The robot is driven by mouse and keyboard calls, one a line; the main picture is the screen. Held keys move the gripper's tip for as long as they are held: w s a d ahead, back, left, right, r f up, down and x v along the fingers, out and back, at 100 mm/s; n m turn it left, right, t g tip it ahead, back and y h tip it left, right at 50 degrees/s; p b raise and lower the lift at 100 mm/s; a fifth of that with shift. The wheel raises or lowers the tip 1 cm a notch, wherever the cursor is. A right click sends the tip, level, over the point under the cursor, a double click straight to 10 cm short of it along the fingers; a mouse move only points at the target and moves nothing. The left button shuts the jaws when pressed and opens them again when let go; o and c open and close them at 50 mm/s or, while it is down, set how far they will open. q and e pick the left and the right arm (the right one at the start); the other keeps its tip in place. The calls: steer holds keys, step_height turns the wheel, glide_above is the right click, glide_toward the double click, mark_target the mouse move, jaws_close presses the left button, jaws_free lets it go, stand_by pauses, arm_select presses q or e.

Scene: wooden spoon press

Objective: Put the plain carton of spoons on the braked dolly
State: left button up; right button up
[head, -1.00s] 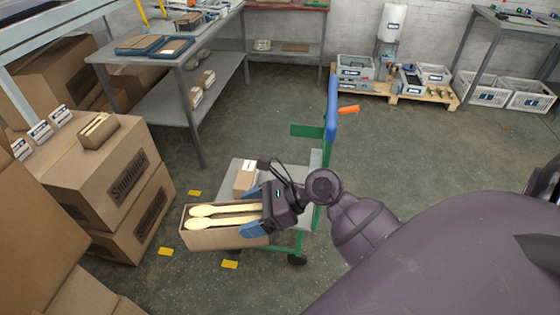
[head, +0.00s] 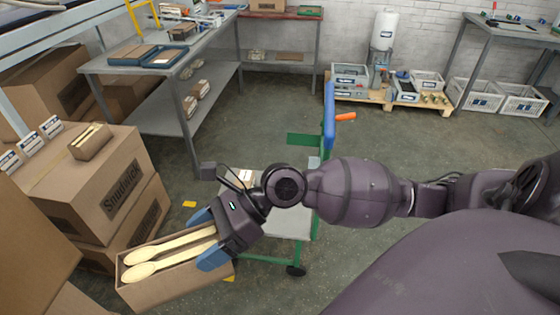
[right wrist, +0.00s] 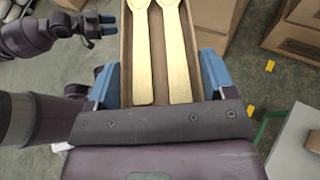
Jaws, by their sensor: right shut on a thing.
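My right gripper (head: 204,238) is shut on an open brown carton of spoons (head: 160,290), with no print on the sides I see. Long pale wooden spoons lie in it; the right wrist view shows the carton (right wrist: 127,60) between the blue fingers. The carton is tilted in the head view, left of and nearer than the dolly. The dolly (head: 292,224) has a grey deck, green frame, blue handle and orange lever. My arm hides part of its deck. My left gripper (right wrist: 107,25) shows only in the right wrist view, empty, its fingertips apart.
A small labelled carton (head: 246,176) sits on the dolly's deck, partly hidden. Large stacked printed cartons (head: 125,205) stand at the left, close to the held carton. A yellow floor mark (head: 189,204) lies between them and the dolly. Floor right of the dolly is clear.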

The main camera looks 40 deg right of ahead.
steer(key=shift+s+a+r, duration=0.25)
steer(key=shift+a+r, duration=0.2)
steer(key=shift+a, duration=0.05)
steer(key=shift+s+a+f, duration=0.1)
arm_select(q)
steer(key=shift+w+r, duration=0.35)
steer(key=shift+w, duration=0.2)
steer(key=shift+s, duration=0.15)
arm_select(e)
steer(key=shift+f+y, duration=0.25)
steer(key=shift+y, duration=0.05)
